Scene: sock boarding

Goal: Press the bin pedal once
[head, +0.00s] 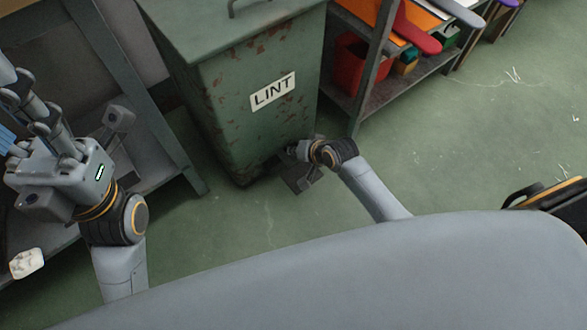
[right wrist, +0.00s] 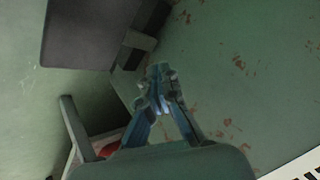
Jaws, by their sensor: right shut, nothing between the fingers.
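The green, rust-flecked bin (head: 222,110) with a LINT label stands at the top middle of the head view, its lid down. Its dark pedal plate (head: 293,181) shows low at its front, partly hidden by my right arm. In the right wrist view the dark pedal plate (right wrist: 88,32) is at the upper left, and the bin wall (right wrist: 245,75) fills the right. My right gripper (right wrist: 158,88) is shut and empty, beside the pedal and near the bin's foot. My left gripper (head: 22,100) is at the far left, over a bench; its fingertips are unclear.
A shelf (head: 372,80) with a red bin (head: 350,68) and coloured items stands right of the bin. A grey bench (head: 150,110) stands to the left, with a small white object (head: 27,263) near it. The green floor (head: 470,130) at the right is mostly clear.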

